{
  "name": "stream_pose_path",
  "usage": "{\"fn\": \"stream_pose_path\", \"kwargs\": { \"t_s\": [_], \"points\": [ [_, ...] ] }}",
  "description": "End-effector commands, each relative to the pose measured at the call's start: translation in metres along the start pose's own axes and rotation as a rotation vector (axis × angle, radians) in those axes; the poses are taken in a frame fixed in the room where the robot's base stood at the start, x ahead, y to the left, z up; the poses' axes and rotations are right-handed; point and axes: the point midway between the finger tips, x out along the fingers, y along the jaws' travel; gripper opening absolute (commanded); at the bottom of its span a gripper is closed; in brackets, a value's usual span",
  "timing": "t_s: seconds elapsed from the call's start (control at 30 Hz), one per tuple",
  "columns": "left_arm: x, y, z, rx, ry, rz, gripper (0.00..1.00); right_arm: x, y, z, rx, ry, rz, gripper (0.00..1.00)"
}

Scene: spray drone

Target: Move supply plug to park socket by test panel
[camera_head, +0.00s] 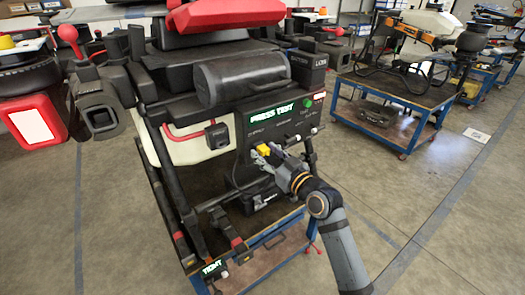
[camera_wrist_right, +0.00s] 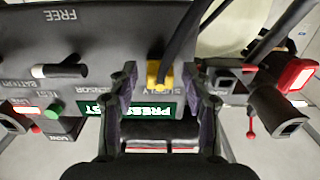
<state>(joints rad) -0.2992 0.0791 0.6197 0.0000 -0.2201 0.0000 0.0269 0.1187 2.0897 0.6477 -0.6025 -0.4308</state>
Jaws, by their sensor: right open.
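The yellow supply plug (camera_head: 263,150) is at the dark test panel (camera_head: 283,121), and a black cable runs from it. In the right wrist view the plug (camera_wrist_right: 157,74) is by the "SUPPLY" lettering, between my right fingers with gaps on both sides. My right gripper (camera_head: 268,158) is open at the panel; its two fingers also flank the plug in the wrist view (camera_wrist_right: 160,88). The panel display (camera_wrist_right: 155,108) reads "PRESS TEST". I cannot tell which opening is the park socket. My left gripper is not in view.
A green button (camera_head: 308,103) is on the panel's right part. A black cylinder (camera_head: 240,77) overhangs the panel. A black box (camera_head: 217,135) with a red cable stands to its left. A blue-framed cart (camera_head: 395,112) is at the right, with open floor between.

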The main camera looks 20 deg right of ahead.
Motion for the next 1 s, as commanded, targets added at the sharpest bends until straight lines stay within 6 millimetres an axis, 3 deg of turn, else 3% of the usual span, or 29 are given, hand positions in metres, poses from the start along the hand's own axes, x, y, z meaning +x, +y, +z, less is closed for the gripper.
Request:
{"fn": "stream_pose_path", "kwargs": {
  "t_s": [0.57,0.93,1.0],
  "points": [
    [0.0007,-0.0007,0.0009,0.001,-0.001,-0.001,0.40,0.0000,0.0000,-0.0002,0.000,0.000,0.000,0.49],
    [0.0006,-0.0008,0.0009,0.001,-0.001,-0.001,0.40,0.0000,0.0000,-0.0001,0.000,0.000,0.000,0.01],
    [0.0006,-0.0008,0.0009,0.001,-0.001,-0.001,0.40,0.0000,0.0000,-0.0001,0.000,0.000,0.000,0.00]
  ]
}}
